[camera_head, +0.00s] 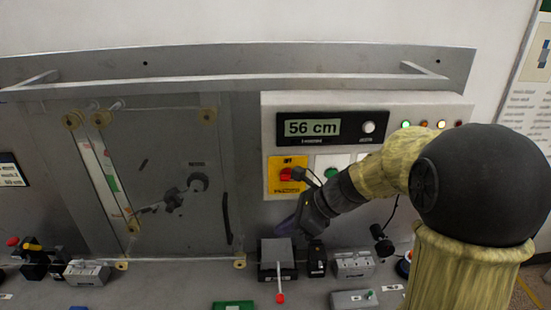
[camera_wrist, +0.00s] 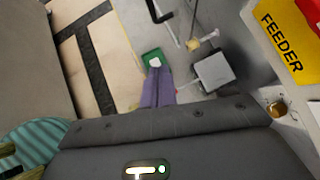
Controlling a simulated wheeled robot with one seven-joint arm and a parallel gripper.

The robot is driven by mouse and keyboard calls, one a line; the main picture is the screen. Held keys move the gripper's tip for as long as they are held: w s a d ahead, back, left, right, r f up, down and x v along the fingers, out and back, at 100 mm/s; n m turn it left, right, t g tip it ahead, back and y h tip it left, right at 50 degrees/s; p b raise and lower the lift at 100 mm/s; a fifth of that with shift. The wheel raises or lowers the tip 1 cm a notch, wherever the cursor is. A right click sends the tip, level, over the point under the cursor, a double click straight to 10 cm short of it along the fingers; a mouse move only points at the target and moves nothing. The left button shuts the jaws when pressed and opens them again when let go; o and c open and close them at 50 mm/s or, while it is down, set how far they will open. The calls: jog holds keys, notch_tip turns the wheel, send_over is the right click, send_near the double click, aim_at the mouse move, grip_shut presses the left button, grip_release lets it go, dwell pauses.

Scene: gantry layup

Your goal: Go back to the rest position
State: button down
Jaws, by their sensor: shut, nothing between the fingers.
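My gripper (camera_head: 286,226) is in front of the control panel (camera_head: 385,103), just above the grey box with a red-tipped lever (camera_head: 277,249). Its purple fingers also show in the wrist view (camera_wrist: 155,72), pressed together with nothing between them. Whether the fingers touch anything cannot be told. My arm reaches in from the right and hides part of the panel.
The panel has a display reading 56 cm (camera_head: 312,128), a red knob on a yellow plate (camera_head: 287,174) and several lamps. Several small devices line the bench (camera_head: 180,290), including a green tray (camera_head: 233,305). A yellow FEEDER sign (camera_wrist: 285,38) is close at right in the wrist view.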

jog(key=s+d+f+n+h, duration=0.8)
jog(key=s+d+n, duration=0.3)
jog(key=n, duration=0.9)
jog(key=shift+s+f+n+h, duration=0.3)
jog(key=shift+s+f+n, duration=0.1)
jog(key=shift+s, duration=0.3)
jog(key=shift+w, duration=0.1)
jog(key=shift+d, duration=0.1)
